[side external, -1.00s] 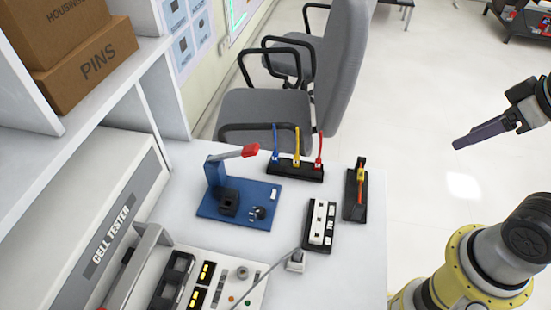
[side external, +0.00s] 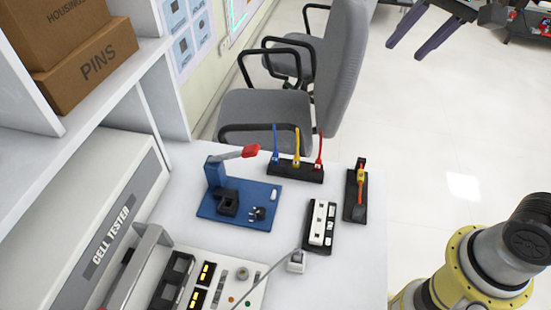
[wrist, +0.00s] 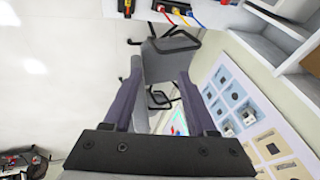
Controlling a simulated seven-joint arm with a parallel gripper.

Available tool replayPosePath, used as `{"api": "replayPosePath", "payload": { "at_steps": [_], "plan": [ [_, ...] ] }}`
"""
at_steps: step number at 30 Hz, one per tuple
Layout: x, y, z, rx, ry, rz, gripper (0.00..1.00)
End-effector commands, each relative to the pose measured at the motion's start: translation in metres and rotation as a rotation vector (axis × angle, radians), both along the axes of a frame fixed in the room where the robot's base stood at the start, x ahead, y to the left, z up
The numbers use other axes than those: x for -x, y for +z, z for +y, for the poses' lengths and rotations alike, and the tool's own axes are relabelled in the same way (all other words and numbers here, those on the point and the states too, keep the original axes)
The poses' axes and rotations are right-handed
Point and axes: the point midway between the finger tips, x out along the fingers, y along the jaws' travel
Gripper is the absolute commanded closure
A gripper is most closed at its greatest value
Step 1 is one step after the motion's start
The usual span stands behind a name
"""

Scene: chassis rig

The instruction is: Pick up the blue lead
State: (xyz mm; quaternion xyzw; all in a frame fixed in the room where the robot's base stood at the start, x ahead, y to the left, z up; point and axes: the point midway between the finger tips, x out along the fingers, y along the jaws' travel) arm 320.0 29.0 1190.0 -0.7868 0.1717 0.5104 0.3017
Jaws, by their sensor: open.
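The blue lead (side external: 275,142) stands upright at the left end of a black rack (side external: 310,174) on the white bench. A yellow lead (side external: 297,145) and a red lead (side external: 319,150) stand beside it in the same rack. My gripper (side external: 405,50) is open and empty, with two dark purple fingers. It is high at the upper right of the side view, well apart from the rack and beyond the bench's edge. In the wrist view, my gripper's fingers (wrist: 160,72) are spread, with a chair behind them. Small coloured leads show at the top edge there, partly cut off.
A blue board with a red-tipped lever (side external: 250,151) stands left of the rack. A white socket strip (side external: 318,224) and a black holder with an orange-yellow tool (side external: 358,190) are in front. Grey chairs (side external: 264,115) stand behind the bench. Open floor lies to the right.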

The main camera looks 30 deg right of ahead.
Motion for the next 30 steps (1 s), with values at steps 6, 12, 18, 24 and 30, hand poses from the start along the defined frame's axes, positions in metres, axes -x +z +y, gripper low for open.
{"api": "replayPosePath", "payload": {
  "at_steps": [6,12,18,24,30],
  "plan": [
    [-0.089,-0.023,0.036,-0.057,-0.104,0.109,0.43],
    [-0.154,-0.076,0.078,-0.067,-0.155,0.212,0.43],
    [-0.195,-0.152,0.121,-0.035,-0.134,0.319,0.43],
    [-0.198,-0.215,0.145,0.007,-0.098,0.41,0.43],
    [-0.193,-0.241,0.152,0.023,-0.084,0.439,0.43]
  ]
}}
